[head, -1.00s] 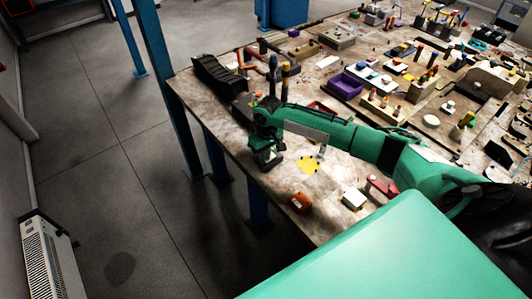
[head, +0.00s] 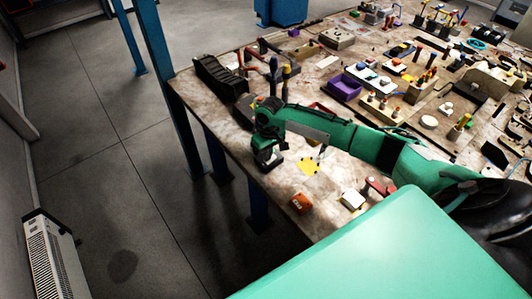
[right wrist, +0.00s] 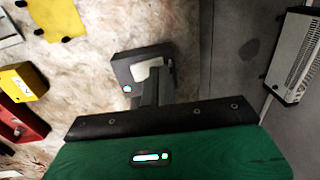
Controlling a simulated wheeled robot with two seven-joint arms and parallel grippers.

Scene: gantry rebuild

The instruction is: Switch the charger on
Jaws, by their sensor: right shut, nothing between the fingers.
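The charger looks to be the dark grey box (right wrist: 124,70) in the right wrist view. It has a pale patch on its top and a small lit cyan-green light at its lower left corner. My right gripper (right wrist: 154,84) is shut and empty, with its dark fingers over the box and hiding part of the pale patch. Whether the fingertips touch it I cannot tell. In the head view my right gripper (head: 268,152) is low over the near left edge of the bench, and largely hides the box. My left gripper is not in view.
A yellow plate (head: 307,166), an orange box (head: 300,203) and a pale box (head: 353,200) lie on the bench nearby. A black ribbed object (head: 220,77) lies at its far left corner. Beyond the left edge is open floor with a white heater (head: 50,258).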

